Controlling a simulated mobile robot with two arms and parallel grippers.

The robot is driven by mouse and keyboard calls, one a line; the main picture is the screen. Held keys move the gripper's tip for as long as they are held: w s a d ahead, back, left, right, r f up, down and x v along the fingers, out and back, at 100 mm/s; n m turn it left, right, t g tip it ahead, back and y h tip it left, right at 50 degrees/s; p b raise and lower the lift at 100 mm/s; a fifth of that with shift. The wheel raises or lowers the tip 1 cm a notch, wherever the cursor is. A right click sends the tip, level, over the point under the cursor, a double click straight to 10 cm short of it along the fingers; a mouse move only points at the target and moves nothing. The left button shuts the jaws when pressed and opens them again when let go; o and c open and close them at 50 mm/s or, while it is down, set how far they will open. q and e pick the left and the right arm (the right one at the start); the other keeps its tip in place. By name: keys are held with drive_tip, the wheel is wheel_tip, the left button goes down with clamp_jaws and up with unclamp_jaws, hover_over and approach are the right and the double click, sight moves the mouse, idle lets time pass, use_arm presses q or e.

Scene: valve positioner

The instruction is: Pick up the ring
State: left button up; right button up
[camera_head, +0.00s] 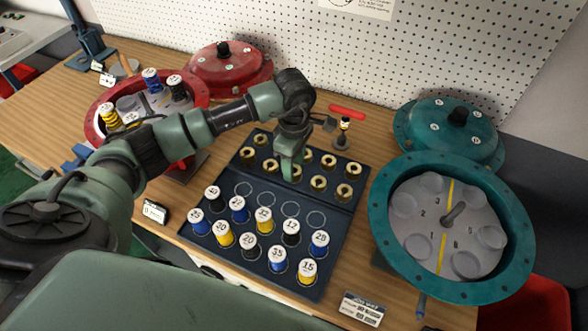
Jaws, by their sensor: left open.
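Several small brass rings sit in rows on the rear panel of a dark tray (335,217). Among them are a ring at the left (248,154), a ring at the right (344,192) and a ring near the middle (318,183). My left gripper (291,172) points down over the middle of these rows, open. It partly hides a ring (297,174) right beside its fingertips. I cannot tell whether the fingers are around that ring or just above it. My right gripper is not in view.
A red housing (92,122) and red lid (215,72) are at left. A red-handled tool (346,113) stands behind the tray.

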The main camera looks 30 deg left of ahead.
use_arm(q)
drive_tip(key=shift+f, duration=1)
drive_tip(key=shift+c, duration=0.4)
clamp_jaws()
drive_tip(key=shift+r, duration=0.15)
